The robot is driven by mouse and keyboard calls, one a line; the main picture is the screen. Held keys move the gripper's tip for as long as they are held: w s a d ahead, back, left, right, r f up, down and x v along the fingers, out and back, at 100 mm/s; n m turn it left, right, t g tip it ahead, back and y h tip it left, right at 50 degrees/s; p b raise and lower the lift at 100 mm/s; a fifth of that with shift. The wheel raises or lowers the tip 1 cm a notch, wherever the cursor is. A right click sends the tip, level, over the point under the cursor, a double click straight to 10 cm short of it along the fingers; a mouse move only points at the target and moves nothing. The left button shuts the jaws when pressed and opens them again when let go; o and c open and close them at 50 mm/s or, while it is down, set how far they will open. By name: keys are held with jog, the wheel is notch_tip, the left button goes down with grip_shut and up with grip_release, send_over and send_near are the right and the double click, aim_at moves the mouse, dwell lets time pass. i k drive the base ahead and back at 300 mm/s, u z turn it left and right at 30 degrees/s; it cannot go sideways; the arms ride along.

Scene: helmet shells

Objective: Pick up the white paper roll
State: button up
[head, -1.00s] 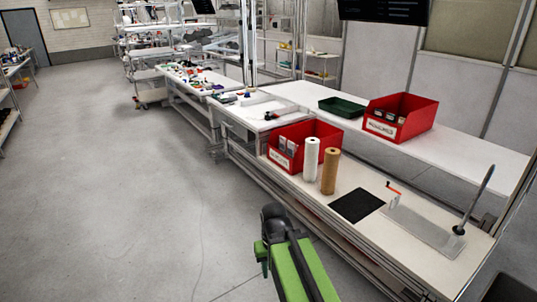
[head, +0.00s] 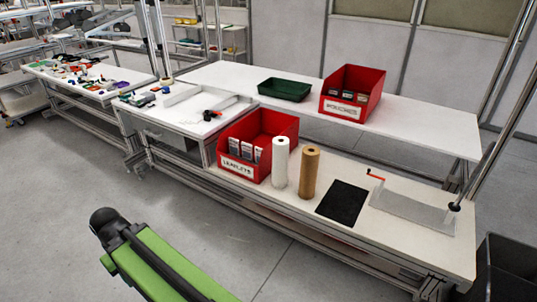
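The white paper roll (head: 280,163) stands upright on the near workbench, right in front of a red bin of leaflets. A brown paper roll (head: 309,172) stands upright just to its right, with a small gap. My green and black arm (head: 165,265) shows at the bottom left, over the floor and well short of the bench. My gripper's fingers are not visible; only arm links show.
The red leaflets bin (head: 258,142) stands behind the white roll. A black mat (head: 342,202) and a grey plate with a red-handled lever (head: 412,212) lie right. A green tray (head: 285,90) and another red bin (head: 352,93) sit behind. Floor in front is clear.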

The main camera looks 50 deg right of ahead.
aim_at(280, 152)
jog(key=z, duration=0.15)
jog(key=i, duration=0.85)
jog(key=z, duration=0.55)
jog(key=k, duration=0.8)
jog(key=z, duration=0.2)
jog(key=i, duration=0.8)
jog(key=u, duration=0.1)
